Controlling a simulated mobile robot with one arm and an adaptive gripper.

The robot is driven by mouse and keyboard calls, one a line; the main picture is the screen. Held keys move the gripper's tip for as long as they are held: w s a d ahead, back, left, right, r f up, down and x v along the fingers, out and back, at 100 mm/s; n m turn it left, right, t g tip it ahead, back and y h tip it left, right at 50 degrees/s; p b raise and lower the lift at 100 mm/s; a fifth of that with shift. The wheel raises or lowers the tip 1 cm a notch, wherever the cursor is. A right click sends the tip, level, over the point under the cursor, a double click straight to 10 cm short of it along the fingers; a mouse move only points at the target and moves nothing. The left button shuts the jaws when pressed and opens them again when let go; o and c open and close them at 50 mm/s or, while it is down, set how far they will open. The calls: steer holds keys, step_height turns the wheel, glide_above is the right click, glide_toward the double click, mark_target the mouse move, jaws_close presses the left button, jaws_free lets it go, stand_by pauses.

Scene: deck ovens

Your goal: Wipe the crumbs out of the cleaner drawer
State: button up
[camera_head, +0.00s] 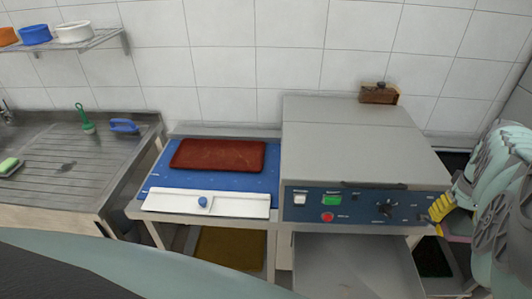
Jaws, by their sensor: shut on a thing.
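A grey metal drawer (355,268) stands open below the control panel of the deck oven (352,140). Its visible floor looks plain grey; I cannot make out crumbs at this size. The lower part of the drawer is cut off by the picture edge. My gripper (447,212) is at the right, beside the right end of the control panel and above and right of the drawer. It is shut on a yellow ridged thing (440,207), partly hidden by my gripper. A small pinkish piece (458,237) shows just below.
Left of the oven, a table (135,209) bears a blue mat (268,185), a dark red slab (217,154) and a white bar (225,204). A steel drainboard (50,140) holds a blue brush (123,125). A wooden box (379,95) sits on the oven's back edge.

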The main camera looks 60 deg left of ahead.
steer(key=shift+s+d+f+b, duration=0.15)
steer(key=shift+f+b, duration=0.3)
steer(key=shift+f, duration=0.5)
step_height(320, 180, down, 6)
steer(key=s+a+n+b, duration=0.1)
steer(key=s+b, duration=0.1)
steer(key=shift+a+b, duration=0.4)
steer(key=shift+s+a+f+n+b, duration=0.2)
steer(key=shift+f+n+b, duration=0.1)
steer(key=shift+f, duration=0.3)
steer(key=n+b, duration=0.4)
steer(key=b, duration=0.8)
glide_toward(358, 295)
steer(key=shift+s+f, duration=0.1)
steer(key=shift+f, duration=0.1)
step_height(358, 295, down, 6)
steer(key=b, duration=0.6)
steer(key=shift+f+b, duration=0.9)
steer(key=shift+r, duration=0.1)
